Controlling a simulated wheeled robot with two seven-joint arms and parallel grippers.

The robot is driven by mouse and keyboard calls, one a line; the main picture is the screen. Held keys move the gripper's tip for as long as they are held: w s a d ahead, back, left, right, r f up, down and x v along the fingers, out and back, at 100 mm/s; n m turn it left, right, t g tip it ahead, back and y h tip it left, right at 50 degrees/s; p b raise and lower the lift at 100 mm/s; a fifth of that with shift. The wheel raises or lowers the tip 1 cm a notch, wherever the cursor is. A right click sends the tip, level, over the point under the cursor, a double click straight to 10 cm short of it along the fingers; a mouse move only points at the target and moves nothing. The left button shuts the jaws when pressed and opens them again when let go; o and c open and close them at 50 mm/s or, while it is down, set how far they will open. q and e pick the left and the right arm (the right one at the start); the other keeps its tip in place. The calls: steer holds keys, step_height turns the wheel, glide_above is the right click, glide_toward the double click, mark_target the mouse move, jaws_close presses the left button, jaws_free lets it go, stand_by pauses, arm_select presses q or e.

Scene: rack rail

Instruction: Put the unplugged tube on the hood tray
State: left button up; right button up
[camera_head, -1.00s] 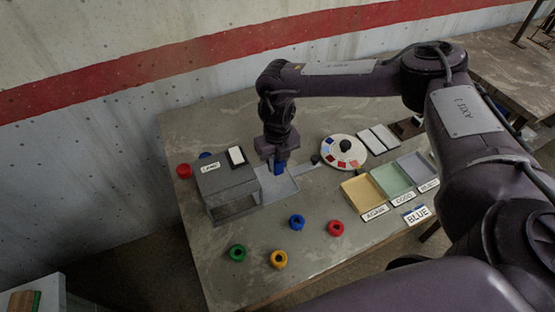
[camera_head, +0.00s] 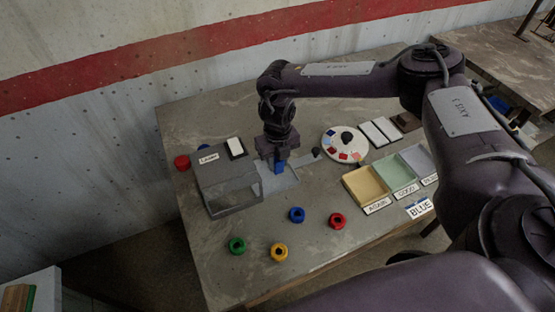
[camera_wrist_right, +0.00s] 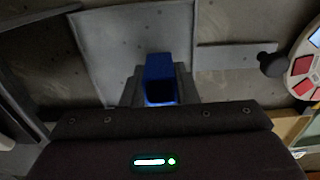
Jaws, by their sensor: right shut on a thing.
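My right gripper (camera_head: 279,160) is shut on a blue tube (camera_head: 279,168) and holds it upright, pointing down, over the pale grey hood tray (camera_head: 290,181). The right wrist view shows the blue tube (camera_wrist_right: 159,78) between the fingers, with the tray (camera_wrist_right: 125,45) behind it. I cannot tell whether the tube's lower end touches the tray. The tray sticks out at the right side of the grey box-shaped hood (camera_head: 228,182), which has a small label on top. My left gripper is not in view.
Blue (camera_head: 297,214), red (camera_head: 337,221), green (camera_head: 237,245) and yellow (camera_head: 279,252) ring-like pieces lie in front. A round dial (camera_head: 345,146) stands right of the tray. Yellow (camera_head: 366,186) and green (camera_head: 396,176) bins are further right.

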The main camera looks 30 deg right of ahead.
steer(key=shift+f, duration=0.2)
steer(key=o, duration=0.9)
steer(key=shift+r, duration=0.1)
step_height(320, 180, up, 8)
steer(key=p, duration=0.6)
